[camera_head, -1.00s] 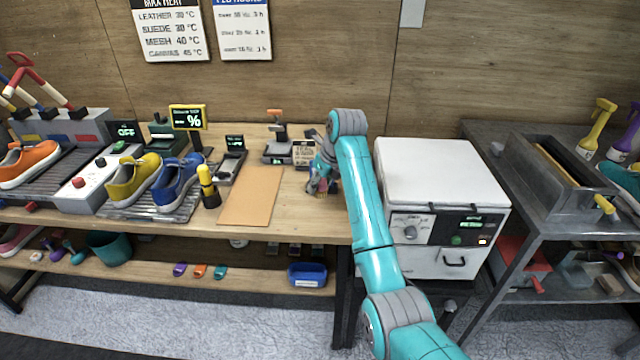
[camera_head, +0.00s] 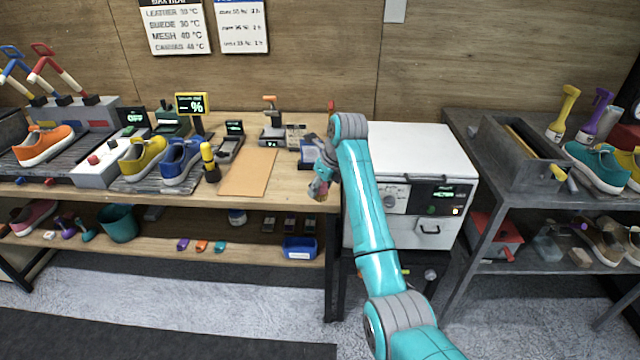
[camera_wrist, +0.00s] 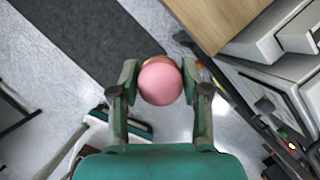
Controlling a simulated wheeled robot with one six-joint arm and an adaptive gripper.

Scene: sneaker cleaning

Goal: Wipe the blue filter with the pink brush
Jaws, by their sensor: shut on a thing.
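My gripper (camera_wrist: 160,85) is shut on the pink brush (camera_wrist: 159,82), whose rounded pink end shows between the fingers in the wrist view. The bristles are not clear there. In the head view my gripper (camera_head: 321,187) is at the front edge of the wooden table, near its right end. The brush and this blue thing look apart.
The wooden table (camera_head: 285,182) holds an orange mat (camera_head: 250,171) and shoes left of my gripper. A white cabinet (camera_head: 425,150) stands close on the right. Grey floor lies under the gripper in the wrist view.

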